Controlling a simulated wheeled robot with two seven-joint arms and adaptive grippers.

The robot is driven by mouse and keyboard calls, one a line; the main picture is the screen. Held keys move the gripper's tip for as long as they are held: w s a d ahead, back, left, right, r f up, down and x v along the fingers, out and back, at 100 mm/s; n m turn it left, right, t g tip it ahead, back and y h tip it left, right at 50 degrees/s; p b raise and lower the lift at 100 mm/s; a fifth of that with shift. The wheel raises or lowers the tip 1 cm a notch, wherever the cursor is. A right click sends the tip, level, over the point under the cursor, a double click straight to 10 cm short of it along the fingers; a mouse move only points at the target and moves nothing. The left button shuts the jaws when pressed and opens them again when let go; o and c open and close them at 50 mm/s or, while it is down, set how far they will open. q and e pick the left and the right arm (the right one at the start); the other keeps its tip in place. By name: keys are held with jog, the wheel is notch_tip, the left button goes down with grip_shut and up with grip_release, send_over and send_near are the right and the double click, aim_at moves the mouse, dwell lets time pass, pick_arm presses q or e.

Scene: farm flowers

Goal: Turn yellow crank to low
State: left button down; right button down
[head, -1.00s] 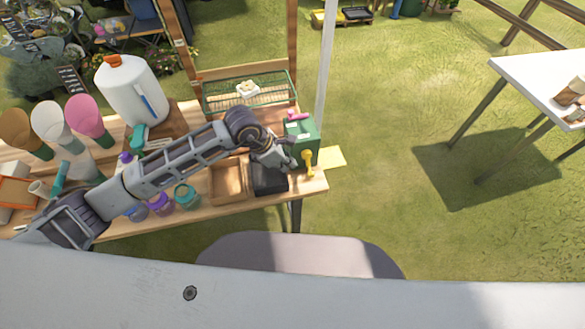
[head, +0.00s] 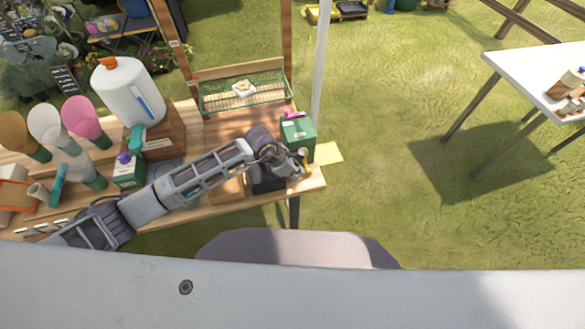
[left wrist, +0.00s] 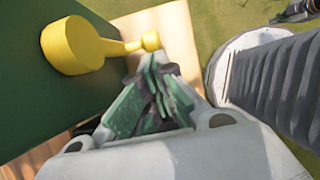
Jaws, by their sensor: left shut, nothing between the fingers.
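The yellow crank (left wrist: 76,45) is on the face of a green box (left wrist: 40,100) in the left wrist view. Its arm reaches right to a small round knob (left wrist: 151,41). In the head view the green box (head: 298,134) stands at the right end of the wooden bench, and the crank is mostly hidden by my left gripper (head: 303,170). My left gripper (left wrist: 160,68) is shut and empty, its fingertips just below the knob in the left wrist view. I cannot tell whether they touch it. My right gripper is not in view.
A wire basket (head: 245,93) stands behind the box, and a yellow sheet (head: 328,153) shows at its right. A white pole (head: 320,70) rises beside the box. Open grass lies to the right.

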pick_arm(q)
jog(key=shift+d+f, duration=0.1)
jog(key=shift+f, duration=0.1)
dwell(0.5)
jog(key=shift+f, duration=0.1)
jog(key=shift+d+b, duration=0.1)
jog(key=shift+b, duration=0.35)
jog(key=shift+h, duration=0.3)
jog(key=shift+w+d+f+b, duration=0.1)
jog(key=shift+b, duration=0.45)
jog(key=shift+d+f+t+h+b, duration=0.15)
jog(key=shift+t+h+b, duration=0.15)
jog(key=shift+h+b, duration=0.25)
